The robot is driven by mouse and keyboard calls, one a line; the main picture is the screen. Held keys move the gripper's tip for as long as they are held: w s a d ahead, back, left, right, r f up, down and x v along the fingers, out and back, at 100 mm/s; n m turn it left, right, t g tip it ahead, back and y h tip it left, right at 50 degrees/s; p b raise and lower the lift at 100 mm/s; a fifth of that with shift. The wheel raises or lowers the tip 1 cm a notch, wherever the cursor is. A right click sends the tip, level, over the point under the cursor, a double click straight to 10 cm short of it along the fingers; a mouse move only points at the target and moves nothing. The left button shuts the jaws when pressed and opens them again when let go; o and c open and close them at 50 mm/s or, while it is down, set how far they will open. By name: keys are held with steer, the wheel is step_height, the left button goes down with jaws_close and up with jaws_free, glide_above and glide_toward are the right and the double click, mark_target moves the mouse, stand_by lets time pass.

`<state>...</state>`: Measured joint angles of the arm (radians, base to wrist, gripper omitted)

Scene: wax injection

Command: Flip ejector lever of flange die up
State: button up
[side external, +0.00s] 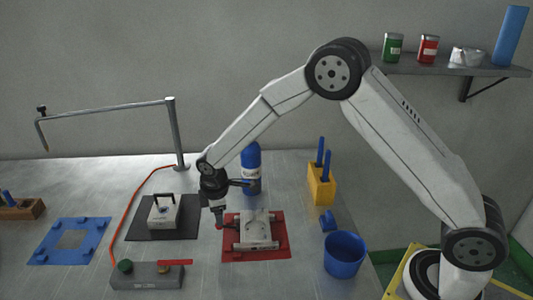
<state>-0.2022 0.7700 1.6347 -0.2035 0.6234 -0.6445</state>
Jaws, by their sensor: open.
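A light grey metal die (257,226) sits on a red mat (272,254) near the middle of the table. I cannot tell its ejector lever apart from the rest of the die at this size. My gripper (219,224) points down at the die's left side, close to the left edge of the red mat. I cannot tell whether it touches the die. The jaws are open with nothing seen between them. A second, pale block with a dark handle (164,214) sits on a black mat (148,232) to the left.
A blue bottle (251,160) stands behind my wrist. A yellow block with blue pins (321,187), a small blue part (328,221) and a blue cup (344,256) stand right. A control box (147,276), a blue frame (88,233) and a metal post (178,140) are left.

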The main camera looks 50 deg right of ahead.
mark_target(227, 226)
steer(key=shift+w+d+f, duration=0.1)
steer(key=shift+w+f, duration=0.05)
steer(key=shift+f, duration=0.75)
steer(key=shift+w+d+f, duration=0.1)
steer(key=shift+f, duration=0.75)
steer(key=shift+w+d+f, duration=0.1)
steer(key=shift+w+f, duration=0.05)
steer(key=shift+f, duration=0.75)
